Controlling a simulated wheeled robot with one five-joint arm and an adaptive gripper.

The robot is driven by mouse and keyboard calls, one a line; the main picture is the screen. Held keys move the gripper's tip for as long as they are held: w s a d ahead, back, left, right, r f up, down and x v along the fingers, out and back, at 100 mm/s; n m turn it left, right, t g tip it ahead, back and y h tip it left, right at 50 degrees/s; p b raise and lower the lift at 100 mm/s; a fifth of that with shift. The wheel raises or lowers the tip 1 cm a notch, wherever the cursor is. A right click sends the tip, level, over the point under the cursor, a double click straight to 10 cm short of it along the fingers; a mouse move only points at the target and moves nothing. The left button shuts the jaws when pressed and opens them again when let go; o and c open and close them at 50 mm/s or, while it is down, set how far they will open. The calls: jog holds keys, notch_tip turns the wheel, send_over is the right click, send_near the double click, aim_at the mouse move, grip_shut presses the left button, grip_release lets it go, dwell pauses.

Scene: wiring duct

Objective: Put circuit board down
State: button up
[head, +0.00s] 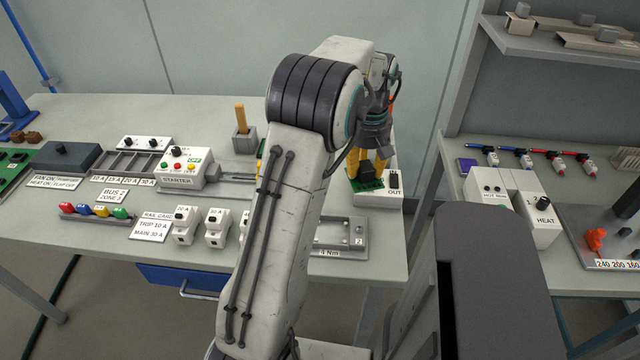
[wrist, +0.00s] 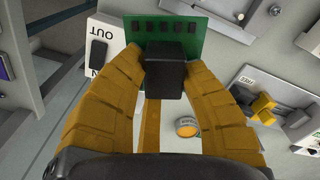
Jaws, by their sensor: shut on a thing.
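The circuit board (wrist: 201,38) is a green board with a row of small black parts and a large black block (wrist: 166,70). In the head view the board (head: 367,184) shows at the fingertips, over or on the white box labelled OUT (head: 375,200) at the right end of the table. My gripper (head: 366,165) points down there, partly hidden by my arm. I cannot tell whether the board touches the box.
The table (head: 245,120) also holds a STARTER box (head: 181,172), breakers (head: 215,222), coloured fuses (head: 100,211) and a tray labelled 4 Nm (head: 345,238). A second bench with a HEAT box (head: 539,218) stands at the right, past a gap.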

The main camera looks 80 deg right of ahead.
jog(key=shift+d, duration=0.15)
jog(key=shift+n, duration=0.3)
jog(key=w+d+f, duration=0.2)
jog(key=w, duration=0.1)
jog(key=w+d+f+p, duration=0.1)
jog(key=w+d+f, duration=0.1)
jog(key=w, duration=0.1)
jog(key=w+d+f+p, duration=0.1)
jog(key=w+d+f, duration=0.2)
jog(key=shift+w, duration=0.15)
jog(key=shift+a+f+p, duration=0.1)
jog(key=shift+f+p, duration=0.6)
jog(key=shift+p, duration=0.4)
jog(key=shift+f, duration=1.25)
jog(key=shift+f, duration=0.15)
jog(key=o, duration=1.1)
jog(key=shift+o, duration=0.2)
notch_tip(320, 180, up, 12)
jog(key=b, duration=0.2)
jog(key=shift+a+r, duration=0.15)
jog(key=shift+r, duration=0.05)
